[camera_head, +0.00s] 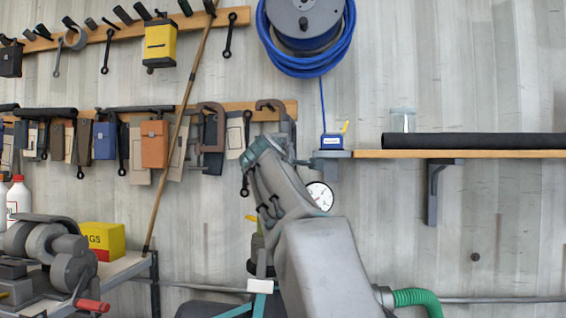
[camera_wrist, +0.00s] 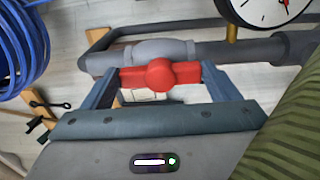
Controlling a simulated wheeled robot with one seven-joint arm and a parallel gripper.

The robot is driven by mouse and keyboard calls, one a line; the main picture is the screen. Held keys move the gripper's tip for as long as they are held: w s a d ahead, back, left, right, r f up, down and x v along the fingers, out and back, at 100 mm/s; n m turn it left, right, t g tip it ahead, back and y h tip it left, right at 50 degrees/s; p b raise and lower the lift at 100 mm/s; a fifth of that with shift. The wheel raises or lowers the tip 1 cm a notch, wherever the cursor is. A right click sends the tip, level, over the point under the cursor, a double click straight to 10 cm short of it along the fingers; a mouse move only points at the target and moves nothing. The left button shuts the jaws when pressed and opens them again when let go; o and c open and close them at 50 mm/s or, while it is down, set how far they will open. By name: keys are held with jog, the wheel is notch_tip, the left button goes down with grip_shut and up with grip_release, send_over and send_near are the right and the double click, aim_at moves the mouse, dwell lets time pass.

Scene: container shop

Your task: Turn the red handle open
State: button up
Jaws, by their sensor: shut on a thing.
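In the wrist view the red handle (camera_wrist: 160,74) lies lengthwise across the picture on a grey valve body (camera_wrist: 158,50) in a grey pipe. My gripper (camera_wrist: 159,78) has one finger at each end of the handle and is shut on it, with the round red hub between the fingers. In the head view my arm covers the place of the handle, so neither the handle nor my fingertips can be made out there.
A white dial gauge (camera_wrist: 268,8) stands on the pipe, close to the right finger; it also shows in the head view (camera_head: 320,196). A blue hose reel (camera_head: 305,35) hangs above. A shelf (camera_head: 470,154) is at right, a workbench with a machine (camera_head: 45,250) at left.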

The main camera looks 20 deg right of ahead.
jog(key=o, duration=0.9)
jog(key=b+v, duration=0.2)
jog(key=v, duration=0.5)
jog(key=shift+s+b, duration=0.2)
jog(key=shift+b, duration=0.2)
jog(key=shift+a, duration=0.1)
